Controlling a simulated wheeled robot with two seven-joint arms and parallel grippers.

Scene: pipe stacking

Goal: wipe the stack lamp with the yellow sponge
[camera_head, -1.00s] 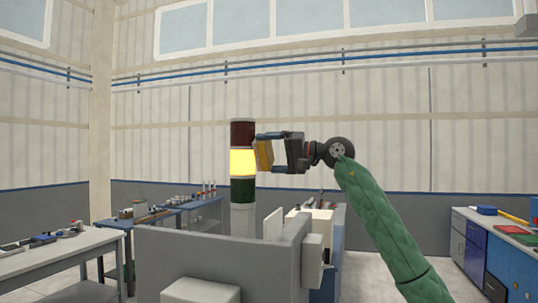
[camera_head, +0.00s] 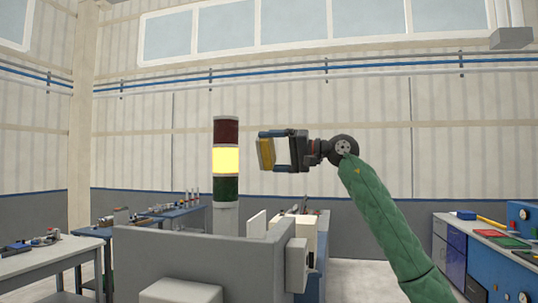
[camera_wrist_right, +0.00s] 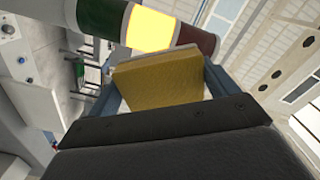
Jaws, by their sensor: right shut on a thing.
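The stack lamp (camera_head: 226,160) stands upright left of centre in the head view, with a dark red top, a lit yellow middle and a dark green lower section on a pale post. My right gripper (camera_head: 268,152) is shut on the yellow sponge (camera_head: 265,154), which is held at the height of the lamp's yellow section. A gap shows between sponge and lamp in the head view. In the right wrist view the sponge (camera_wrist_right: 160,80) sits between the fingers, with the lamp (camera_wrist_right: 152,29) lying across the picture beyond it. My left gripper is not in view.
A grey machine housing (camera_head: 190,262) stands below the lamp. A workbench with tools (camera_head: 50,255) is at the left, and blue cabinets with a worktop (camera_head: 490,237) are at the right. The air right of the lamp is clear apart from my arm.

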